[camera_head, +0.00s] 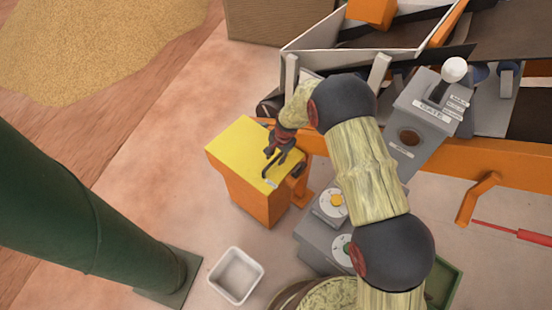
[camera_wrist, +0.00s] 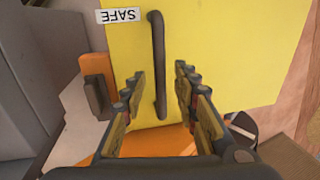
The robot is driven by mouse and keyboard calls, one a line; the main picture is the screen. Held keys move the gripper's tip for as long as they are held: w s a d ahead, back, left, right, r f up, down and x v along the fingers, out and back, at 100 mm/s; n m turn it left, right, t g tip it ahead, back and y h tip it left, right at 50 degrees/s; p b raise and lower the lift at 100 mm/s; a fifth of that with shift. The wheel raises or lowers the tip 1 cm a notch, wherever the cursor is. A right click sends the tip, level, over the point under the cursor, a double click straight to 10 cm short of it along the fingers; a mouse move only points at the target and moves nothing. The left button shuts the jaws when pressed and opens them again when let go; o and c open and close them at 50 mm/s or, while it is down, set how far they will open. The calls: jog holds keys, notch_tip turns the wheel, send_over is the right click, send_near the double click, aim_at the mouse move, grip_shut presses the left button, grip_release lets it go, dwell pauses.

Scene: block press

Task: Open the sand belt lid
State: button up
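The lid (camera_head: 243,142) is a flat yellow panel, closed on top of an orange box (camera_head: 250,195), left of my arm in the head view. In the wrist view the yellow lid (camera_wrist: 230,50) fills the upper middle. It carries a black bar handle (camera_wrist: 157,60) and a white label reading SAFE (camera_wrist: 118,16). My gripper (camera_head: 280,150) is over the lid near its right edge. In the wrist view my gripper (camera_wrist: 157,80) is open, with one finger on each side of the handle. Whether the fingers touch it, I cannot tell.
A grey lever box (camera_head: 425,110) and orange conveyor frame (camera_head: 460,158) stand to the right. A white tray (camera_head: 236,275) and green post (camera_head: 90,220) are at lower left. Floor left of the box is clear.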

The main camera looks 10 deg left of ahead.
jog(key=shift+f, duration=0.1)
jog(key=shift+c, duration=0.8)
grip_shut()
